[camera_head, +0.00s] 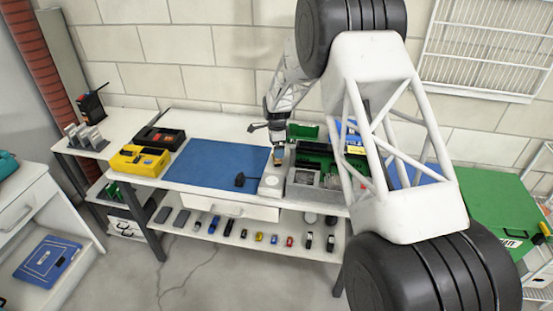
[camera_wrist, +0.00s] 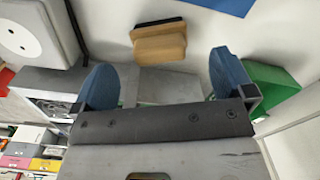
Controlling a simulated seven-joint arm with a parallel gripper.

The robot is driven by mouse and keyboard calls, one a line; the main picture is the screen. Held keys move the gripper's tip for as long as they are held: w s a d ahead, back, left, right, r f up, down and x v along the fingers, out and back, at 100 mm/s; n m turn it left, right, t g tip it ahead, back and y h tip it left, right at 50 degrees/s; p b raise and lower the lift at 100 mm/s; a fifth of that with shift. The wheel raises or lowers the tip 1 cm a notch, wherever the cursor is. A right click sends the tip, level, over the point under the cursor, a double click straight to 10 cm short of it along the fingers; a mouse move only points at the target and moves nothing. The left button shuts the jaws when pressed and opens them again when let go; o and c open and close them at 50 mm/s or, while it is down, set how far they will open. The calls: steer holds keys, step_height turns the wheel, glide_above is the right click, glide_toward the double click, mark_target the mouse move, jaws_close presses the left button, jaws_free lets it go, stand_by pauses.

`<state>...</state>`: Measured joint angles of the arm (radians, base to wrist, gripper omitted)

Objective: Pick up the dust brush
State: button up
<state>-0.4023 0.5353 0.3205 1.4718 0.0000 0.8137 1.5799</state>
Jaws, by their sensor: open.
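The dust brush (camera_wrist: 160,42), a small block with a tan wooden body and a dark strip along its upper edge, lies on the white worktop in the wrist view. A tan bit of it (camera_head: 278,158) shows below my gripper (camera_head: 277,143) in the head view. In the wrist view my gripper (camera_wrist: 165,76) has its two blue fingers wide apart with nothing between them. The brush appears beyond the fingertips, centred roughly on the gap and apart from both fingers.
A pale device with a round disc (camera_head: 272,180) stands close by the brush. A blue mat (camera_head: 217,167) covers the worktop to the left. Grey trays with parts (camera_head: 303,178) stand to the right, and a green bin (camera_head: 304,131) behind. The wall is close behind the table.

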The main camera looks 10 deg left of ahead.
steer(key=shift+f, duration=2.6)
steer(key=c, duration=1.1)
steer(key=shift+r, duration=0.15)
steer(key=shift+r, duration=4.9)
